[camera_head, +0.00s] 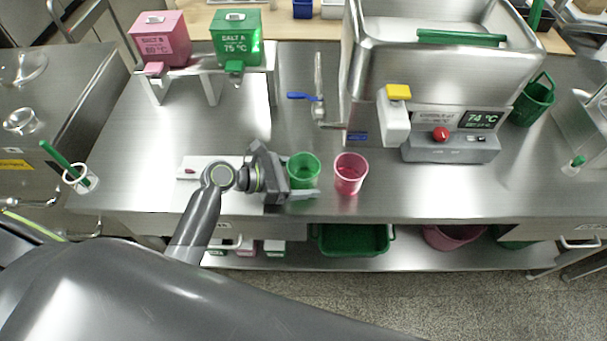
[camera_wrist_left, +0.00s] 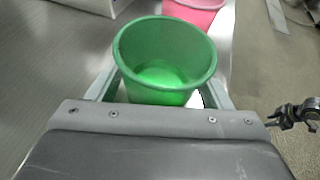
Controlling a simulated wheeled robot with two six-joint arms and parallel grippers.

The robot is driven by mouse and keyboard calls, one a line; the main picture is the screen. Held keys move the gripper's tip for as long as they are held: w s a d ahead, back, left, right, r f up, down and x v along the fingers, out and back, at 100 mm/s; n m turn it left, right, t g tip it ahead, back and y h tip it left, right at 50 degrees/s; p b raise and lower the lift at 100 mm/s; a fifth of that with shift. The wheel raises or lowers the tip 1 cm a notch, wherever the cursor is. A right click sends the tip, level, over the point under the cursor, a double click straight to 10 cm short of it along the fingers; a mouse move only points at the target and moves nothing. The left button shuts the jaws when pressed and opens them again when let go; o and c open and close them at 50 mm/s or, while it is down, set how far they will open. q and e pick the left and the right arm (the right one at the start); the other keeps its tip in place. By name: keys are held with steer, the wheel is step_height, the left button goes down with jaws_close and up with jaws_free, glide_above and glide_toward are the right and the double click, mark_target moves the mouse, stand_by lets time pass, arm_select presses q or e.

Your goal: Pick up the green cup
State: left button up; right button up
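The green cup (camera_head: 304,167) stands upright on the steel table, left of the pink cup (camera_head: 351,175). In the left wrist view the green cup (camera_wrist_left: 164,58) fills the space between the fingers, with its open top facing the camera and an empty-looking inside. My left gripper (camera_head: 302,178) reaches in from the left, with one finger on each side of the green cup. The fingers look spread, with a small gap beside the cup in the wrist view, so it seems open around it. My right gripper is not in view.
The pink cup (camera_wrist_left: 199,10) is just beyond the green one. Pink (camera_head: 160,40) and green (camera_head: 236,38) dispensers are at the back left. A glass with a green stick (camera_head: 80,179) stands left. The table's front edge is close.

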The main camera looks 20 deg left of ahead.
arm_select(q)
steer(key=c, duration=0.8)
steer(key=shift+o, duration=0.2)
steer(key=shift+r, duration=0.15)
